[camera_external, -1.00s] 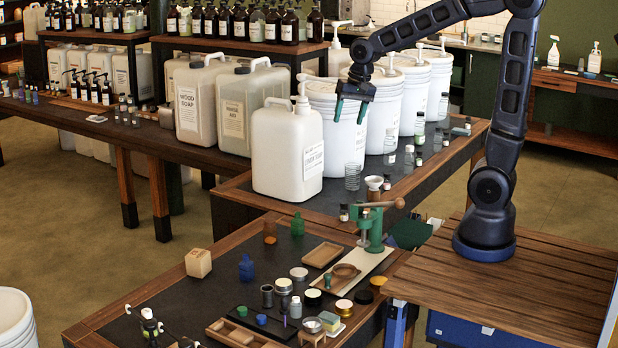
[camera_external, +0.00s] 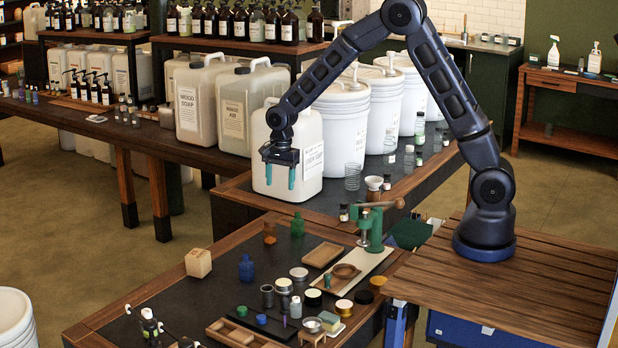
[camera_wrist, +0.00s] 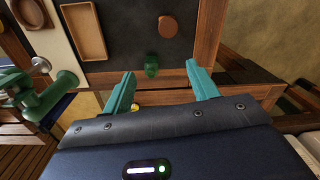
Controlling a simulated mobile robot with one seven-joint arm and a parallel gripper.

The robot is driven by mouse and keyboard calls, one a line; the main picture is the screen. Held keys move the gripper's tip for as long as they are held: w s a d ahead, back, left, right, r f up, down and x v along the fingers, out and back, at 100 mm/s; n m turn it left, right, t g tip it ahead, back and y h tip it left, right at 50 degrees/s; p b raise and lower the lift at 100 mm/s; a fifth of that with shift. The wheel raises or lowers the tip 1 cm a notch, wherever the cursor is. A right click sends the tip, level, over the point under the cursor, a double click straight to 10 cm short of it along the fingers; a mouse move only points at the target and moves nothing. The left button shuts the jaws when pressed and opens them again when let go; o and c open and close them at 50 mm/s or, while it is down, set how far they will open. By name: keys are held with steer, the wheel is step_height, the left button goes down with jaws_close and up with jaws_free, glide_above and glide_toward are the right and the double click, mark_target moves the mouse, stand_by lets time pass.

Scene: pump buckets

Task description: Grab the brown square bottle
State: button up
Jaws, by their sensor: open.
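The brown bottle (camera_external: 270,234) is small and amber, and stands upright near the back edge of the dark front table. In the wrist view it is the brown shape (camera_wrist: 168,26) at top centre, seen from above; I cannot tell there whether it is square. A green bottle (camera_external: 298,225) stands just right of it, and shows between my fingers in the wrist view (camera_wrist: 151,66). My gripper (camera_external: 280,180) is open and empty, fingers pointing down. It hangs above both bottles, apart from them, in front of the big white jug in the picture.
A blue bottle (camera_external: 247,268) and a pale wooden block (camera_external: 198,263) stand nearby. A wooden tray (camera_external: 322,255) and a green press (camera_external: 373,228) lie to the right. A large white jug (camera_external: 262,140) stands behind on a higher table.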

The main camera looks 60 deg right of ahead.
steer(key=m, duration=0.2)
glide_toward(270, 230)
steer(key=shift+w+d+f, duration=0.3)
steer(key=shift+w+d, duration=0.45)
steer(key=shift+d, duration=0.2)
step_height(270, 230, down, 5)
steer(key=shift+r, duration=0.1)
steer(key=shift+a+f, duration=0.15)
steer(key=shift+f, duration=1.3)
steer(key=shift+a+f, duration=0.2)
steer(key=shift+f, duration=1.3)
steer(key=c, duration=1.1)
steer(key=shift+r, duration=0.15)
